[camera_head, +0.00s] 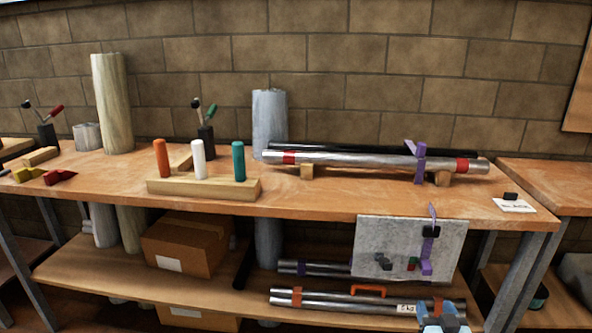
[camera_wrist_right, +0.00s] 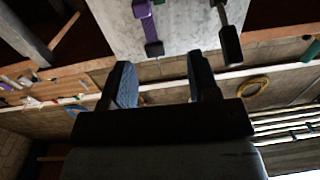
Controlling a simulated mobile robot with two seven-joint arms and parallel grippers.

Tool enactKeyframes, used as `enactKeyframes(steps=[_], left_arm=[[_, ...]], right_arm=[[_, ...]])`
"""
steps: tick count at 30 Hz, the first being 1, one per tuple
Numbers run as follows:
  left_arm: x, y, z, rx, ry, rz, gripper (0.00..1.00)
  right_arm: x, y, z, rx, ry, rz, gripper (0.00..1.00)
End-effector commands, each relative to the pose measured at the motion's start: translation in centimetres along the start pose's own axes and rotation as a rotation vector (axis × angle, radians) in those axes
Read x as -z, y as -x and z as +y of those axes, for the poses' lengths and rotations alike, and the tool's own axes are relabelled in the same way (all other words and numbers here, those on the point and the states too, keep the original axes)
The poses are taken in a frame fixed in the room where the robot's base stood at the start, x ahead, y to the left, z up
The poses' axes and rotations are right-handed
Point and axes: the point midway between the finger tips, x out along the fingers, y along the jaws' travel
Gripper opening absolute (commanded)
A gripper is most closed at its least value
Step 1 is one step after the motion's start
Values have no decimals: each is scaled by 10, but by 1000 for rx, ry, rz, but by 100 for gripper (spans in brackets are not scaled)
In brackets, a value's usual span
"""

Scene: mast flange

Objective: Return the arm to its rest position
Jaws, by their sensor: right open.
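My right gripper (camera_head: 442,318) shows as blue fingers at the bottom right of the head view, in front of the lower shelf. In the right wrist view my gripper's two fingers (camera_wrist_right: 162,78) stand apart with nothing between them. A light grey panel (camera_head: 376,240) hangs at the bench's front edge, above the gripper in the head view. It carries a purple and black tool (camera_head: 430,238). The panel also shows in the wrist view (camera_wrist_right: 180,28), beyond the fingertips. My left gripper is in neither view.
The workbench (camera_head: 330,196) holds a long metal tube (camera_head: 370,160) with red bands on wooden blocks, and a wooden rack (camera_head: 205,187) with three coloured pegs. The lower shelf holds a cardboard box (camera_head: 187,243) and more tubes (camera_head: 335,299) close to my right gripper.

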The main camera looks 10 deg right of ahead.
Motion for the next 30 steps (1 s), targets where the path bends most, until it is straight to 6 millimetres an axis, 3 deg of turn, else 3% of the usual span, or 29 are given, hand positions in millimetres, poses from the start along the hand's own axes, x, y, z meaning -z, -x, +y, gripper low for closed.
enactKeyframes(steps=[6,9,18,19,30], left_arm=[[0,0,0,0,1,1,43],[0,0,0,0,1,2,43],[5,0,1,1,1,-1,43],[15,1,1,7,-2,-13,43],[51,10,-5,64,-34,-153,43]], right_arm=[[13,94,-99,257,-19,-44,55],[24,138,-136,366,-44,-64,55],[67,247,-204,614,-144,-114,55],[75,242,-202,602,-132,-123,55],[109,238,-187,550,-52,-251,55]])
